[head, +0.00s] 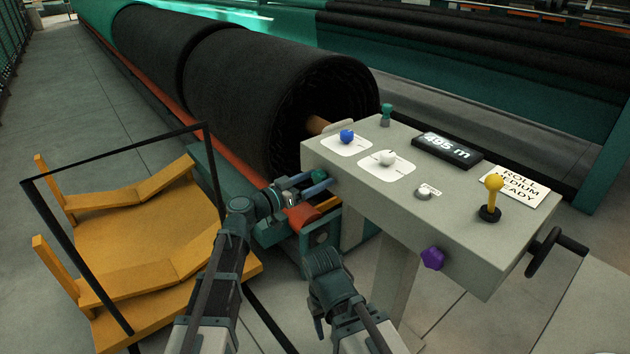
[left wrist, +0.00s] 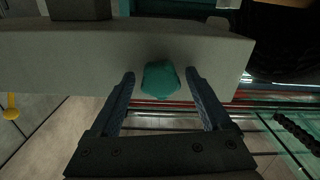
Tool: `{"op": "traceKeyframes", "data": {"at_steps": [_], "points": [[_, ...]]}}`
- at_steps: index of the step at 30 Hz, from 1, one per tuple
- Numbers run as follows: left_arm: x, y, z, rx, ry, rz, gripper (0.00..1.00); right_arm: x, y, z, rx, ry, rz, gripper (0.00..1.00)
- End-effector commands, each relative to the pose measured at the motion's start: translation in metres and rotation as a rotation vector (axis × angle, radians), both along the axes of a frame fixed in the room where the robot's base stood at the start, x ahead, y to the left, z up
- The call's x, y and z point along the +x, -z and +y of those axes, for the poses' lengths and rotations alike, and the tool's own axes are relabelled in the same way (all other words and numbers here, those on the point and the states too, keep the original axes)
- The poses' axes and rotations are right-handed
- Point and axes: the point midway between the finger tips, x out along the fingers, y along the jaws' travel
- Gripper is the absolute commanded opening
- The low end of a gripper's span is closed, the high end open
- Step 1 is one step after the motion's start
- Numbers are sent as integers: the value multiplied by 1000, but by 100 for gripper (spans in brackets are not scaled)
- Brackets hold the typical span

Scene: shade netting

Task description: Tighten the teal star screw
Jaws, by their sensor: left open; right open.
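The teal star screw (left wrist: 161,80) sits on a side face of the grey console (left wrist: 60,55). In the left wrist view it lies between the two open fingers of my left gripper (left wrist: 160,82), with a gap on each side. In the head view my left gripper (head: 322,181) is at the console's left end, and only a bit of the teal screw (head: 318,174) shows there beside the fingers. My right gripper (head: 322,264) is lower, in front of the console and apart from it; its fingers are hard to make out.
The console top (head: 345,170) carries a blue knob (head: 347,137), a white knob (head: 388,158), a teal post (head: 386,115), a display (head: 447,152) and a yellow lever (head: 493,190). A purple star knob (head: 432,258) and a black crank (head: 545,250) are on its sides. A yellow cradle (head: 150,240) stands left.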

Motion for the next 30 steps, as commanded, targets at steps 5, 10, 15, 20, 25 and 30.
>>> {"op": "traceKeyframes", "data": {"at_steps": [5, 10, 15, 20, 25, 30], "points": [[-1, 0, 2, -1, -1, 0, 81, 0, 0, 0, 0, 0, 0, 57], [-8, 0, 10, -1, -1, 0, 81, 0, 0, 0, 0, 0, 0, 57], [-15, 0, 21, -1, -2, 0, 81, 0, 0, 0, 0, 0, 0, 57], [-18, 0, 24, -1, 0, 0, 81, 0, 0, 0, 0, 0, 0, 57], [-17, 0, 24, -2, 0, 1, 81, 0, 0, 0, 0, 0, 0, 57], [-17, 0, 24, -88, 0, 120, 81, 0, 0, 0, 0, 0, 0, 57]]}}
